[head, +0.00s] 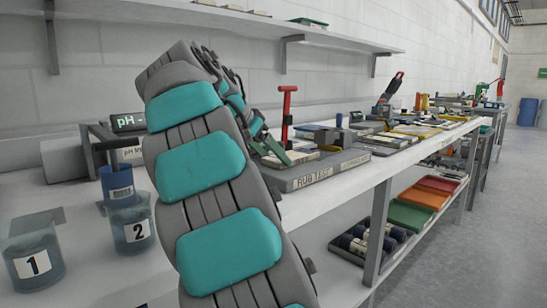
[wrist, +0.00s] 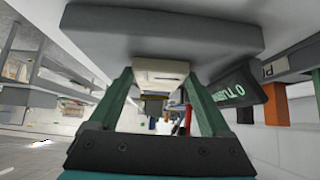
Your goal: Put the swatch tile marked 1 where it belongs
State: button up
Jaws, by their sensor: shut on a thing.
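My gripper (head: 277,152) has green fingers and is low over the grey board labelled RUB TEST (head: 325,176) in the head view. In the wrist view my gripper (wrist: 160,76) is shut on a pale tile-like block (wrist: 160,66), just against or close under a large grey slab (wrist: 165,28). A pale flat piece (head: 301,156) shows beside the fingers in the head view; I cannot tell if it is the same one. No mark 1 is readable on either piece. My arm hides part of the bench.
Jars marked 1 (head: 35,262) and 2 (head: 134,234) stand at the left, near a blue cup (head: 117,184) and a pH meter (head: 128,122). A red-handled tool (head: 286,112) stands behind the board. Coloured trays (head: 410,214) sit on the lower shelf.

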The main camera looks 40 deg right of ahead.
jog(key=shift+a, duration=1.05)
jog(key=o, duration=1.3)
jog(key=shift+o, duration=0.2)
jog(key=shift+r, duration=0.1)
jog(key=shift+v, duration=2.35)
jog(key=p+v, duration=0.2)
jog(key=v, duration=0.1)
jog(key=shift+s, duration=0.1)
